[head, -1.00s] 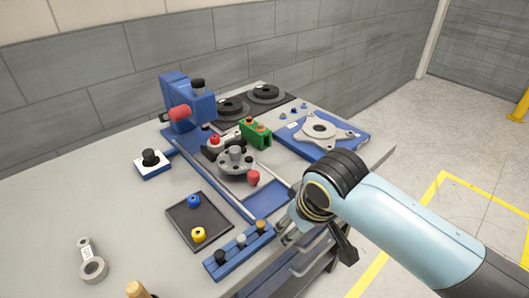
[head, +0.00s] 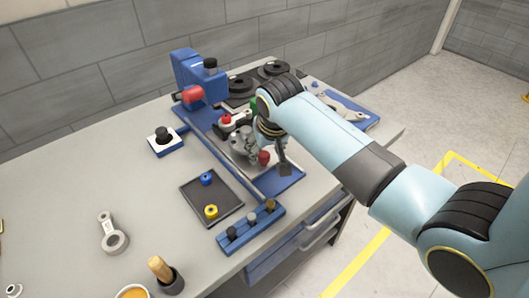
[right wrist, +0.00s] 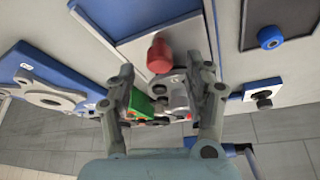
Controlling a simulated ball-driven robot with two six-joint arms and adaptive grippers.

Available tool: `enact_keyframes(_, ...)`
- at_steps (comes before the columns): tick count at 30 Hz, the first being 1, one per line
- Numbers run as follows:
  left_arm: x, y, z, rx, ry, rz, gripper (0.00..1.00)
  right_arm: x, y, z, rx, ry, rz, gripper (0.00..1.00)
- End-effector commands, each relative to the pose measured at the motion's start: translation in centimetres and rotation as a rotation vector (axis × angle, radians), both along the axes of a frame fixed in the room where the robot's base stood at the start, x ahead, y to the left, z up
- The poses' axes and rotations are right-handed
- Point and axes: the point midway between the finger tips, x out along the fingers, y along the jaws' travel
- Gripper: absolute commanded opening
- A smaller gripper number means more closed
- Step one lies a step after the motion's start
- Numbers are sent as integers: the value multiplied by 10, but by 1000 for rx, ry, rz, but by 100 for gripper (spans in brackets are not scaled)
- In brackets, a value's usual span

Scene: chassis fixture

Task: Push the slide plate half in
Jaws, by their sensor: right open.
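The slide plate shows in the right wrist view as a light grey plate (right wrist: 188,42) in a blue base (head: 284,184), with a red knob (head: 264,158) at its near end. The red knob also shows in the right wrist view (right wrist: 160,55). A round grey fixture sits behind the knob, partly hidden by my right gripper (head: 268,162). That gripper is open, with its fingers on either side of the knob in the right wrist view. I cannot tell whether a finger touches the knob. My left gripper is not in view.
A blue block with a red handle (head: 192,94) stands at the rail's far end. A dark tray (head: 226,208) with blue and yellow pieces and a blue pin rack (head: 250,229) lie close by. The grey table (head: 80,170) is mostly bare at left.

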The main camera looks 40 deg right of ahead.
Motion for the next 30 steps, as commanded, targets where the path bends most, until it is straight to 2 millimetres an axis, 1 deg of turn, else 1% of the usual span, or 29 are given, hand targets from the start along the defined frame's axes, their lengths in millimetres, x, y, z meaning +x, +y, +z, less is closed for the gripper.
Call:
enact_keyframes(1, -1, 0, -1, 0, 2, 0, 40, 3, -1, -7, 0, 2, 0, 53)
enact_keyframes(3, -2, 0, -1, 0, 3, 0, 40, 6, -2, -15, -1, 1, 0, 53)
enact_keyframes(6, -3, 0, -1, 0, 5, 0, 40, 9, -3, -23, 0, 0, 0, 53)
enact_keyframes(16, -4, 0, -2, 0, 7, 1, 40, 10, -4, -26, -1, -2, 0, 53)
enact_keyframes(28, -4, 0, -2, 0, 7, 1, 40, 10, -4, -26, -1, -1, 0, 0)
enact_keyframes(30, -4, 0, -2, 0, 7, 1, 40, 10, -4, -26, -1, -1, 0, 0)
